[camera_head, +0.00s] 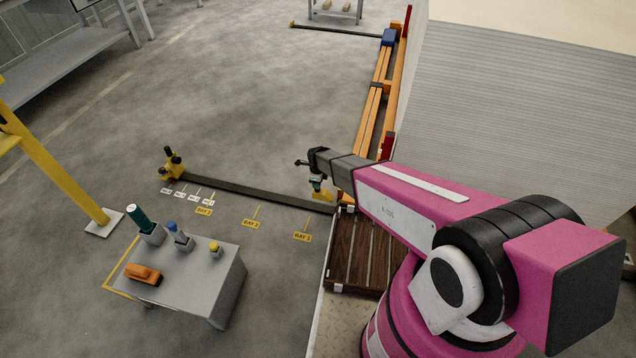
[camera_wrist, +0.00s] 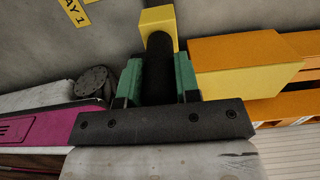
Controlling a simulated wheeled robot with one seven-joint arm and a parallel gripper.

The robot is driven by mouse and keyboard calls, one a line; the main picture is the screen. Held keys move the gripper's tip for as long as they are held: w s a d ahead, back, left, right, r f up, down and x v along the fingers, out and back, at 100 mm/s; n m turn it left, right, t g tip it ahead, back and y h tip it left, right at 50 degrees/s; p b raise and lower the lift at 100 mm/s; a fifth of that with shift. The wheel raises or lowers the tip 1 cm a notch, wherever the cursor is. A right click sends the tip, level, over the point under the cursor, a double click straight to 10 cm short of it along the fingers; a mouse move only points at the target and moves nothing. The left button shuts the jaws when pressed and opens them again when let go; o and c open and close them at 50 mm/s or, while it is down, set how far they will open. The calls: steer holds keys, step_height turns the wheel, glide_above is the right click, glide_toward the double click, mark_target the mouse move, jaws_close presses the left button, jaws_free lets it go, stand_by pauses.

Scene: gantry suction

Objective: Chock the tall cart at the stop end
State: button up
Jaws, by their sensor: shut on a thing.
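My gripper (camera_head: 322,181) is low over the right end of the dark floor rail (camera_head: 265,195). In the wrist view its green-padded fingers (camera_wrist: 158,80) are shut around a black cylinder (camera_wrist: 158,58). A yellow block (camera_wrist: 157,20) is at the cylinder's far end; a small yellow part (camera_head: 320,194) shows under my gripper in the head view. I cannot tell whether it rests on the rail. A yellow stop with black bumpers (camera_head: 172,168) stands at the rail's left end. I cannot tell which thing is the tall cart or the chock.
A grey stand (camera_head: 205,276) holds green-, blue- and yellow-topped parts and an orange piece (camera_head: 142,273). Yellow bay labels (camera_head: 252,223) lie before the rail. Orange beams (camera_head: 374,112) run along the right. An orange-yellow block (camera_wrist: 245,65) is beside my gripper. The middle floor is clear.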

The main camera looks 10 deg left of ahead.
mark_target(323, 192)
steer(key=shift+d+f, duration=0.15)
steer(key=shift+f, duration=0.8)
steer(key=shift+d+f, duration=0.1)
steer(key=shift+f, duration=0.8)
steer(key=shift+d+f, duration=0.3)
steer(key=shift+f, duration=0.65)
steer(key=shift+d+f, duration=0.3)
steer(key=shift+f, duration=0.6)
steer(key=shift+s+d+f, duration=0.1)
steer(key=shift+d+f, duration=0.3)
steer(key=shift+d, duration=0.05)
steer(key=shift+f, duration=0.3)
steer(key=o, duration=1)
